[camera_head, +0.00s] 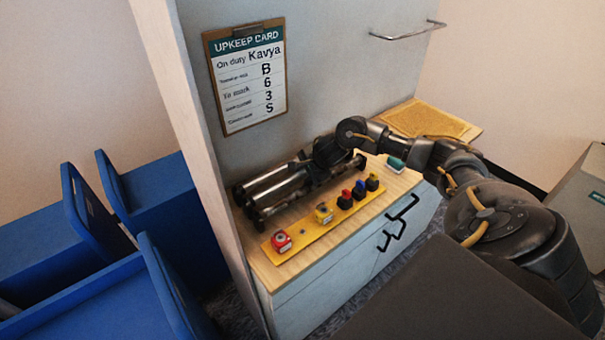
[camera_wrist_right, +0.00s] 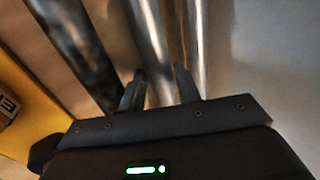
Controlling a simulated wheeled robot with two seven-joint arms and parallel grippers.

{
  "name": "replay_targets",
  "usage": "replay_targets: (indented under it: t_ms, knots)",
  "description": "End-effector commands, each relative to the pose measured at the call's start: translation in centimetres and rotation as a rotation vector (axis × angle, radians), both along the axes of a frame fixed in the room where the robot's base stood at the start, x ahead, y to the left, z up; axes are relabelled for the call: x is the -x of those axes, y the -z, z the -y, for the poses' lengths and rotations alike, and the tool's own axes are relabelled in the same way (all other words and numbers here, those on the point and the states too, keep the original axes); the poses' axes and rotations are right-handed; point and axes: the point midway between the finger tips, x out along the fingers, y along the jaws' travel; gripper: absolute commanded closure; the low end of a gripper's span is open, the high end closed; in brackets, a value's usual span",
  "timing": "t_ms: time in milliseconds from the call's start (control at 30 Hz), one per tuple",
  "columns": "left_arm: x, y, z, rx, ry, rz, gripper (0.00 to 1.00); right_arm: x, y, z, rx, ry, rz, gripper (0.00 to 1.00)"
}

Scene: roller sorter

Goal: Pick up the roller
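Shiny metal rollers (camera_head: 272,192) lie side by side in a dark cradle on the wooden counter, against the grey panel. My right gripper (camera_head: 318,162) reaches over their right part from the right; its fingertips are hard to make out in the head view. In the right wrist view, my right gripper (camera_wrist_right: 157,82) has its two fingers apart, one on each side of a bright roller (camera_wrist_right: 148,35). A gap shows beside the right finger, and I cannot tell whether the fingers touch the roller. My left gripper is not in view.
A yellow strip (camera_head: 300,244) with several coloured buttons and knobs lies in front of the rollers. An upkeep card (camera_head: 248,80) hangs on the panel. A yellow mat (camera_head: 425,120) lies at the counter's right end. Blue bins (camera_head: 130,285) stand at the left.

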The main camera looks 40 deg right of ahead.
Motion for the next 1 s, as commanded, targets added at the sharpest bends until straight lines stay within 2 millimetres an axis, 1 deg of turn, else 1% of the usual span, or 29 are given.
replay_targets:
  t_ms: [100,300,367,733,867,1000]
  knots:
    - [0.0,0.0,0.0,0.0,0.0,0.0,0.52,0.0,0.0,0.0,0.0,0.0,0.001,0.67]
    - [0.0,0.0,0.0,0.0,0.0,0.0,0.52,0.0,-0.1,0.0,0.001,-0.001,0.001,0.93]
    - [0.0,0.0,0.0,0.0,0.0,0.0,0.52,0.0,-0.1,0.0,0.001,-0.001,0.0,1.0]
    - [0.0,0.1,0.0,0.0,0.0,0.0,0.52,-0.1,-0.5,0.0,-0.001,-0.001,0.005,1.0]
    - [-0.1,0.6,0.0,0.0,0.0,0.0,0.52,-0.2,-2.1,0.0,0.0,-0.002,0.009,1.0]
    - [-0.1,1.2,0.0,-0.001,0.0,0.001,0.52,-0.2,-4.8,0.0,0.0,-0.003,0.01,1.0]
